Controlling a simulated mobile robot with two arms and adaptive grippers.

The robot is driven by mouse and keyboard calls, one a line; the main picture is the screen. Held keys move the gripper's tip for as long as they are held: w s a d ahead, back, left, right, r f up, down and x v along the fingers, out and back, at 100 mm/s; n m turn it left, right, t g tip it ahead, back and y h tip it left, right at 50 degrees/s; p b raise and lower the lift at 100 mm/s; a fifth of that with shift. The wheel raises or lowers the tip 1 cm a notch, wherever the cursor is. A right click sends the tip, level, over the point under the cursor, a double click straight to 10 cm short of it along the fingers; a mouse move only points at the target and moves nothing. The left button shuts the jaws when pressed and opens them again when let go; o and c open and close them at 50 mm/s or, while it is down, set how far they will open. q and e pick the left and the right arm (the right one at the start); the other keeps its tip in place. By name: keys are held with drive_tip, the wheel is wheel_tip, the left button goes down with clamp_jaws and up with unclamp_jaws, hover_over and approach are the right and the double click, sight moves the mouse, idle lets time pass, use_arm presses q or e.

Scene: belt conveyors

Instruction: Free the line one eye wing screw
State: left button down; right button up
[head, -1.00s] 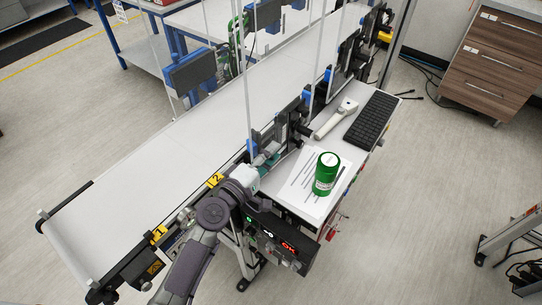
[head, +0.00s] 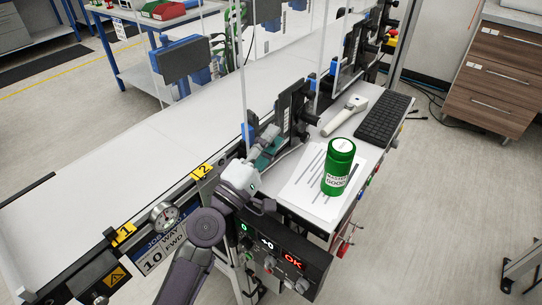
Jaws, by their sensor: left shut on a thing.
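My left gripper (head: 266,148) reaches in over the near edge of the conveyor. Its fingers are shut at the black sensor bracket (head: 291,112) that stands on the near rail. The wing screw is too small and too covered by the fingers to make out; the fingers close where it would sit on the bracket. A blue part (head: 250,134) shows just left of the fingers. My right gripper is not in view.
The white belt (head: 140,150) is empty. A side shelf holds a green canister (head: 338,172) on papers, a white handheld scanner (head: 345,115) and a black keyboard (head: 384,118). A control box (head: 277,258) with a red OK display hangs below. Clear posts rise near the bracket.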

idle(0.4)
use_arm(q)
drive_tip(key=c, duration=0.8)
unclamp_jaws()
drive_tip(key=shift+c, duration=0.2)
drive_tip(key=v, duration=1.2)
drive_tip(key=shift+f, duration=0.15)
